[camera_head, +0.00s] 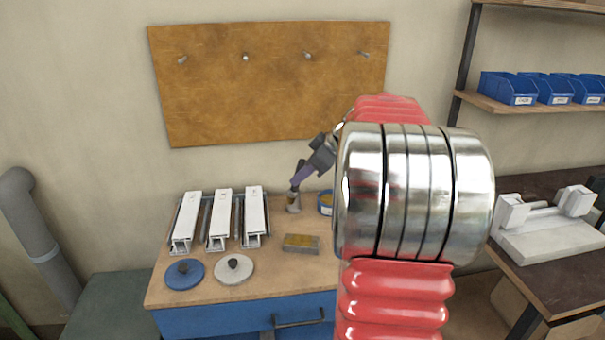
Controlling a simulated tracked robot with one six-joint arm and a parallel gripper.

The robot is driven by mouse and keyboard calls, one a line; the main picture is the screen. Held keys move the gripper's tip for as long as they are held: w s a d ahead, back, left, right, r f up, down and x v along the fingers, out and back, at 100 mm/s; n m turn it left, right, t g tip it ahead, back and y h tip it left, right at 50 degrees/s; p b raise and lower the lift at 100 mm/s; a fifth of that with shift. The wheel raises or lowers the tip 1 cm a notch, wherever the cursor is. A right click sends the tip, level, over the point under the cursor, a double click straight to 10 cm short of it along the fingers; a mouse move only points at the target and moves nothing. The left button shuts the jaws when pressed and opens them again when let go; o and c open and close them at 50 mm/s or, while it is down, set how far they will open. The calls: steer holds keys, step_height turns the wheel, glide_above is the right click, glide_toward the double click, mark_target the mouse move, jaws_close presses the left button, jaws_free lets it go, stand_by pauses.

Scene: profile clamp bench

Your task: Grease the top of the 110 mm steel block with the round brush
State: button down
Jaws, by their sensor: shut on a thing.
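A small rectangular block (301,243), grey at the side with a yellow-brown top, lies on the bench near its front; I take it for the steel block. My gripper (295,187), dark grey with purple fingers, is small and partly hidden behind my arm. It is shut on a small upright thing with a brown upper part and a grey lower part, seemingly the round brush (293,202). This is behind the block, and I cannot tell whether it touches the bench.
Three white profiles (221,217) lie in a rack at the left of the wooden bench (260,280). A blue lid (184,274) and a grey lid (233,271) lie in front. A white clamp fixture (548,232) stands at right. My arm hides the bench's right part.

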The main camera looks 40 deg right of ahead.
mark_target(296, 194)
steer(key=shift+f, duration=2.35)
